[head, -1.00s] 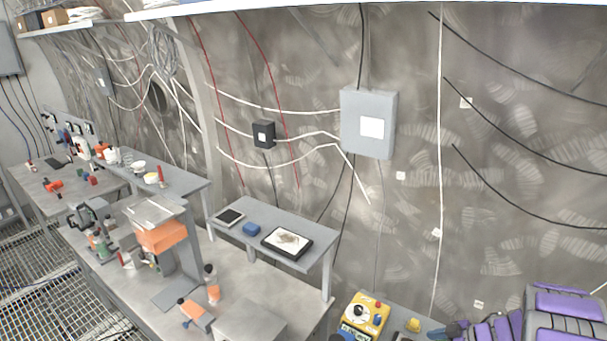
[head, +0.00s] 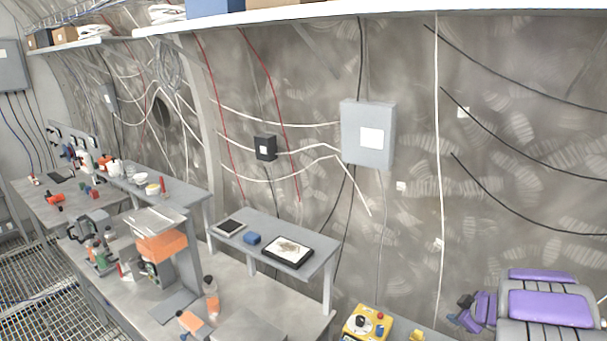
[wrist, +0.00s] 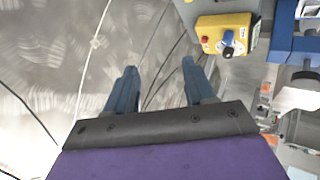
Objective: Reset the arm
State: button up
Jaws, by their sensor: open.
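My arm (head: 550,308), grey with purple panels, is folded at the lower right of the head view. My gripper (wrist: 160,78) shows in the wrist view as two blue fingers set wide apart on a dark bar. It is open, with nothing between the fingers. In the head view the gripper end (head: 470,312) is small and low at the right, to the right of the yellow control box.
The yellow control box (head: 368,322) with knobs stands at the bottom, also in the wrist view (wrist: 222,33). A grey bench (head: 270,290) bears a raised shelf (head: 318,262) with a tablet (head: 288,251). A grey wall box (head: 368,133) and cables hang behind.

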notch_tip(320, 180, up, 7)
jog(key=s+d+m+h+b, duration=0.1)
jog(key=s+m+h+b, duration=0.15)
jog(key=h, duration=0.25)
jog(key=s+a+r+m+g+h+b, duration=0.2)
jog(key=s+a+m+b, duration=0.15)
jog(key=s, duration=0.45)
jog(key=s+a+f+g+y+b, duration=0.2)
jog(key=s+a+f+g, duration=0.1)
jog(key=s+a, duration=0.6)
jog(key=s+a+f+m+g+y+b, duration=0.1)
jog(key=s+a+f+g+y+b, duration=0.1)
jog(key=s+a+f, duration=0.3)
jog(key=s+a+f+m+g+y+b, duration=0.1)
jog(key=s+a+f+g+y+b, duration=0.2)
jog(key=s+a, duration=1)
jog(key=s+f, duration=0.1)
jog(key=s, duration=0.5)
jog(key=shift+s+g+b, duration=0.3)
jog(key=shift+s+b, duration=0.05)
jog(key=shift+b, duration=0.05)
